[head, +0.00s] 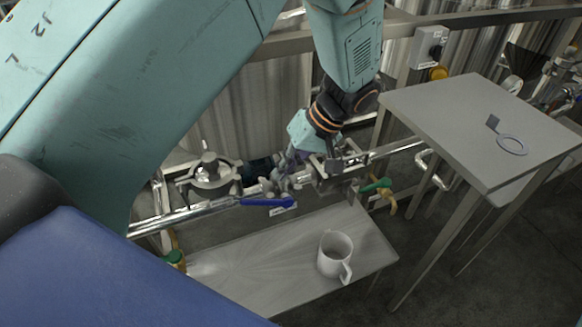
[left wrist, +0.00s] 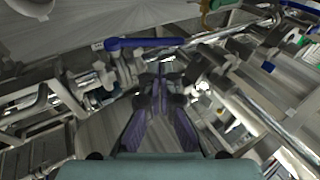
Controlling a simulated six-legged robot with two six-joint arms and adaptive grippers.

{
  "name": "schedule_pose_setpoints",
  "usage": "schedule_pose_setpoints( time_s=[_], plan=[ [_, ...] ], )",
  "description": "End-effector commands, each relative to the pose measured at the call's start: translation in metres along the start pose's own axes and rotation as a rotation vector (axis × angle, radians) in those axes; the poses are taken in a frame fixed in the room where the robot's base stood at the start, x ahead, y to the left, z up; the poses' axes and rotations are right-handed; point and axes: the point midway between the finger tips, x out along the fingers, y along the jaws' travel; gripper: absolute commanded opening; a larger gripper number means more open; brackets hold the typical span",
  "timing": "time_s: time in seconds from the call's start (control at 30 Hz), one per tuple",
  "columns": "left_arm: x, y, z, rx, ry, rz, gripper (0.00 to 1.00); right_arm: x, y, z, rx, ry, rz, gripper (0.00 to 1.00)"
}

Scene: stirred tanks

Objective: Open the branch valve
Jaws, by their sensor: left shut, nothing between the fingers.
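A valve with a blue lever handle (head: 267,202) sits on the steel pipe in the middle of the head view. The lever lies roughly along the pipe, and a small pale label is below it. In the left wrist view the blue lever (left wrist: 150,43) crosses above the fingertips. A second valve with a green handle (head: 376,185) is further right. Which one is the branch valve cannot be told. My left gripper (head: 288,164) is just behind the blue lever, its fingers (left wrist: 161,78) shut and empty. Contact with the pipework cannot be told. My right gripper is not in view.
A grey mug (head: 334,257) stands on a low steel bench (head: 235,272) below the pipe. A steel table (head: 450,115) at right bears a ring-shaped tool (head: 511,146). Clamps and fittings crowd the pipe. Tall steel tanks (head: 262,105) stand behind.

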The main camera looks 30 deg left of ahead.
Motion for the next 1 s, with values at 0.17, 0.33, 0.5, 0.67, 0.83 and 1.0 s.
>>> schedule_pose_setpoints(
  time_s=[0.17,0.33,0.5,0.67,0.83,1.0],
  plan=[
    [0.022,0.003,0.001,-0.001,-0.001,0.001,0.00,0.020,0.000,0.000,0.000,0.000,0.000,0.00],
    [0.039,0.003,0.001,-0.002,-0.002,0.001,0.00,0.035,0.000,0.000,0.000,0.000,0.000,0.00],
    [0.056,0.003,0.001,-0.001,0.000,0.002,0.00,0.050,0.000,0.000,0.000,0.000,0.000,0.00],
    [0.071,0.003,0.001,-0.001,-0.001,0.001,0.00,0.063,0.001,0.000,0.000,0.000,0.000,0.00],
    [0.081,0.002,0.001,-0.001,-0.001,0.001,0.00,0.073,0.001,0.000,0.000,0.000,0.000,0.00],
    [0.085,0.002,0.001,0.000,0.000,0.001,0.00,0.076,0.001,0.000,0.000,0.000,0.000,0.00]
  ],
)
